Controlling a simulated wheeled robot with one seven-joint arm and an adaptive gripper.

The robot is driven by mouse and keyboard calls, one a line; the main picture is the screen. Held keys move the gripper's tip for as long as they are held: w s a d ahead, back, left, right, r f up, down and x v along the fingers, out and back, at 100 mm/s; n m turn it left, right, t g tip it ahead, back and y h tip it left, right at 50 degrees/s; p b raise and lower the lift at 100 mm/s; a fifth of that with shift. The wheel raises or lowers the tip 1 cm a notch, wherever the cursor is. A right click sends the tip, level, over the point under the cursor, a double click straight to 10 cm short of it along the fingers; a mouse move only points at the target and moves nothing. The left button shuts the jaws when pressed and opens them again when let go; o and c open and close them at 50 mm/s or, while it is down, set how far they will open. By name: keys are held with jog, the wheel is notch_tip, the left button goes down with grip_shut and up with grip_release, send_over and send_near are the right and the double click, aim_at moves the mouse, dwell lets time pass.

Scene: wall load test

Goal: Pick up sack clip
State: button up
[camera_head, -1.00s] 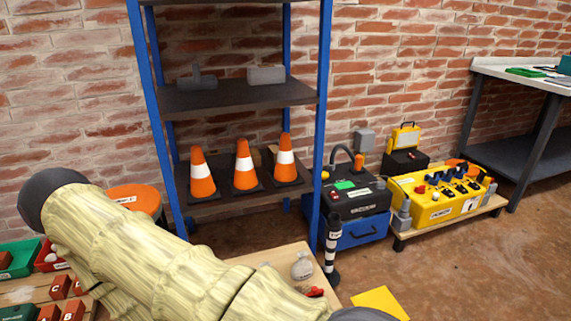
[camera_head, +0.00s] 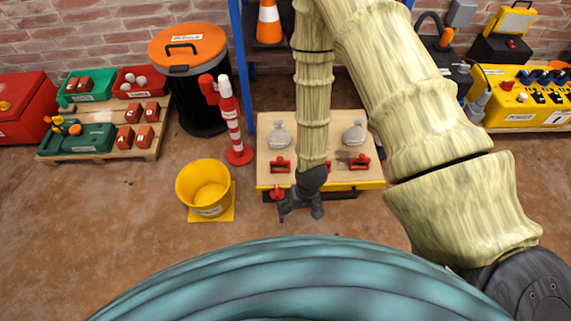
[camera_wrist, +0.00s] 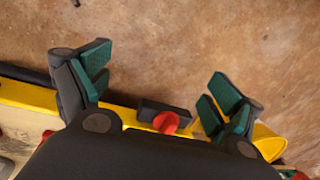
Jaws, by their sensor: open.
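I cannot tell for sure which piece is the sack clip. Small red clip-like pieces lie in front of two grey sacks on a low wooden-topped stand (camera_head: 265,150): a left one (camera_head: 280,165) and a right one (camera_head: 360,163). Another red piece (camera_head: 277,192) is at the stand's yellow front edge. My gripper (camera_head: 301,211) hangs at that edge, pointing down, open and empty. In the wrist view my gripper (camera_wrist: 162,85) has its green-padded fingers spread. A red knob-like piece (camera_wrist: 165,122) on a dark block shows between and below them, apart from both.
The left sack (camera_head: 278,135) and right sack (camera_head: 354,133) stand behind the red pieces. A yellow bucket (camera_head: 204,187), a red-and-white post (camera_head: 232,125) and an orange-lidded bin (camera_head: 190,85) are to the left. Floor before the stand is clear.

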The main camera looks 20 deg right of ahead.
jog(key=shift+m, duration=0.3)
jog(key=w+r, duration=0.1)
jog(key=w, duration=0.2)
jog(key=w+r, duration=0.1)
jog(key=w, duration=0.3)
jog(key=w+r, duration=0.1)
jog(key=w, duration=0.3)
jog(key=shift+w+a+r, duration=0.1)
jog(key=shift+a, duration=0.1)
notch_tip(320, 180, up, 5)
jog(key=h, duration=0.1)
send_over(280, 163)
jog(key=shift+w+d+r+m+b, duration=0.15)
jog(key=shift+w+d+m+b, duration=0.15)
jog(key=shift+m, duration=0.1)
notch_tip(280, 163, down, 5)
jog(key=shift+f+b, duration=0.15)
jog(key=shift+b, duration=1.1)
jog(key=shift+a+f+b, duration=0.15)
jog(key=shift+f+b, duration=0.8)
jog(key=shift+f, duration=0.4)
jog(key=shift+a+f+b, duration=0.1)
jog(key=shift+f+b, duration=0.85)
jog(key=shift+f, duration=0.35)
jog(key=c, duration=0.9)
